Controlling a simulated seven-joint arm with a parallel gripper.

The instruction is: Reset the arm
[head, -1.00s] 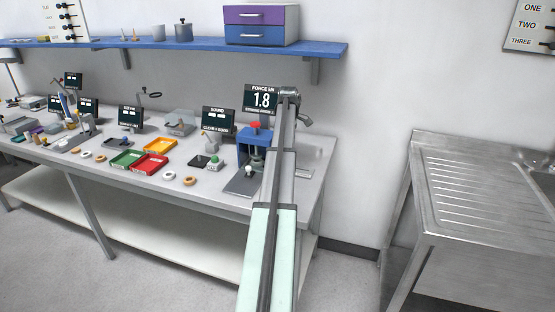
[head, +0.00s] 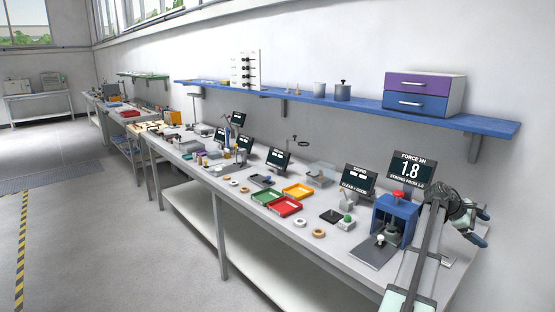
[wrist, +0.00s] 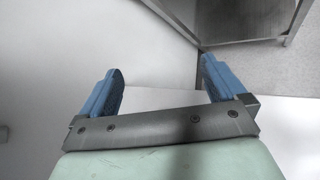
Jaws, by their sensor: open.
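My gripper (wrist: 162,72) is open in the wrist view, with its two blue fingers well apart and nothing between them. In the head view my gripper (head: 484,228) is at the far right, at the end of my extended arm. It is to the right of the blue press (head: 395,217), seemingly above the right end of the bench. Its exact height over the bench is hard to tell.
A display reading 1.8 (head: 411,172) stands behind the press. Red (head: 284,206) and green trays and small rings are on the grey bench (head: 325,238). A blue shelf (head: 350,109) with a purple-and-blue drawer unit (head: 424,93) runs above. The wrist view shows a metal unit (wrist: 245,20).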

